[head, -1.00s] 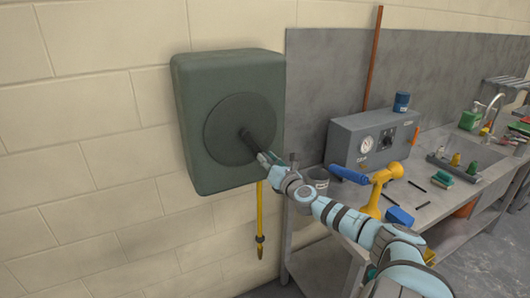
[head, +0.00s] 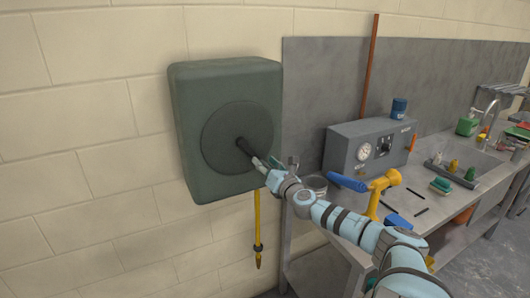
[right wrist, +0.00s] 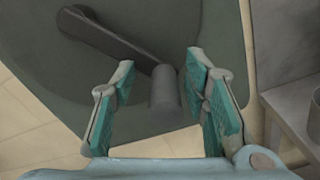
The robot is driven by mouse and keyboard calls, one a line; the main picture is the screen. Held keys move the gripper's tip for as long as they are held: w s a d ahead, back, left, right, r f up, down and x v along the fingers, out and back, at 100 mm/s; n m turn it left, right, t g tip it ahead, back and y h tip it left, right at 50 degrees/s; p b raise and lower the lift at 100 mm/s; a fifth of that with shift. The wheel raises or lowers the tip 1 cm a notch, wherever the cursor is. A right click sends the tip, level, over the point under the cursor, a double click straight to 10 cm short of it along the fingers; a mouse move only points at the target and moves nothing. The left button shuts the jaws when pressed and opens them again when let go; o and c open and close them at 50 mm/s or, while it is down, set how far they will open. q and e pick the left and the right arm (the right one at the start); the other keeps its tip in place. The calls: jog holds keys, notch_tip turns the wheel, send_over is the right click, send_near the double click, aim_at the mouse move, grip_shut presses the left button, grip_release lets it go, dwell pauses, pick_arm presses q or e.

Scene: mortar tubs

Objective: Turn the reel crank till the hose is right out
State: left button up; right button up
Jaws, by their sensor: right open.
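The green reel box (head: 205,85) is on the block wall, with a round disc (head: 225,135) on its front. In the right wrist view the dark crank arm (right wrist: 110,38) runs from upper left to the upright grip of the crank handle (right wrist: 165,95). My right gripper (right wrist: 160,65) is open, with its teal-padded fingers on either side of that grip. The grip is closer to the right finger; I cannot tell if they touch. In the head view my right gripper (head: 262,165) covers part of the crank. A short yellow hose (head: 257,220) hangs below the box. My left gripper is not in view.
A sink (head: 470,165) is farther right. The wall left of the reel is clear.

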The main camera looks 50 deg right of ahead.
notch_tip(320, 180, up, 9)
jog(key=shift+a+f, duration=0.1)
jog(key=shift+a, duration=0.05)
